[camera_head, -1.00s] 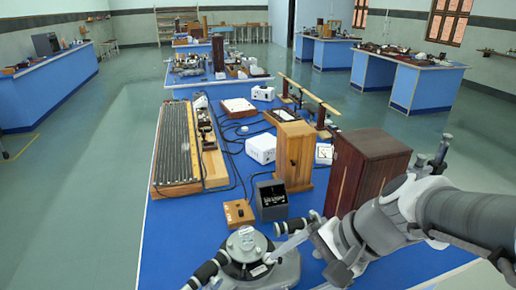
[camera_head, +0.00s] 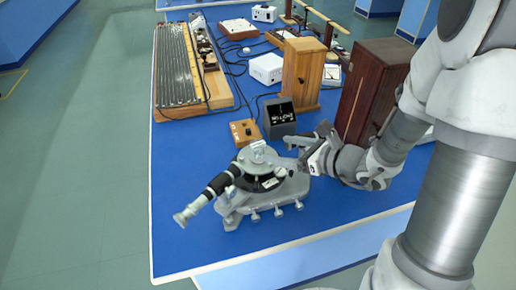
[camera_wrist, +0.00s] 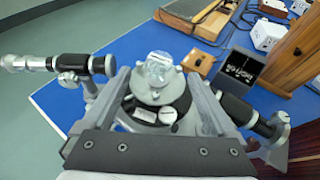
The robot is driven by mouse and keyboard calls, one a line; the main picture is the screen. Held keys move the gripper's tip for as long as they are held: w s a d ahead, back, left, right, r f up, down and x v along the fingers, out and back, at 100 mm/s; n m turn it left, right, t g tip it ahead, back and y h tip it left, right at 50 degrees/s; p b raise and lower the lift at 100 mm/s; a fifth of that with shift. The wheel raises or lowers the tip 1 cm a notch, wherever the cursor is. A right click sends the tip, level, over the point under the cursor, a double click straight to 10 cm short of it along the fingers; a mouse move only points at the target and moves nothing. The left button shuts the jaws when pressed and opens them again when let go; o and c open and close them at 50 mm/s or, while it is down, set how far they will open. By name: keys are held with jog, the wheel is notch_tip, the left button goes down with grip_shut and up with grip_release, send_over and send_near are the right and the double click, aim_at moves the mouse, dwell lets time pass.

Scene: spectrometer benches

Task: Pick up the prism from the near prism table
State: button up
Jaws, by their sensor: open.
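The near spectrometer (camera_head: 235,208) stands at the front of the blue bench, its dark tube pointing lower left. The small clear prism (camera_head: 258,147) sits on top of its round prism table. In the wrist view the glassy prism (camera_wrist: 158,70) stands on the disc, a little beyond and between my fingers. My gripper (camera_head: 284,160) reaches in from the right, low beside the prism table. In the wrist view my gripper (camera_wrist: 160,82) is open, one finger on each side of the disc. I cannot tell whether the fingers touch anything.
A black meter box (camera_head: 279,118) and a small wooden switch box (camera_head: 246,132) stand just behind the spectrometer. A dark wooden cabinet (camera_head: 371,90) and a lighter wooden box (camera_head: 301,72) stand behind right. The bench's front left is clear.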

aim_at(257, 144)
jog(key=x, duration=1.2)
jog(key=shift+s+f, duration=0.1)
grip_shut()
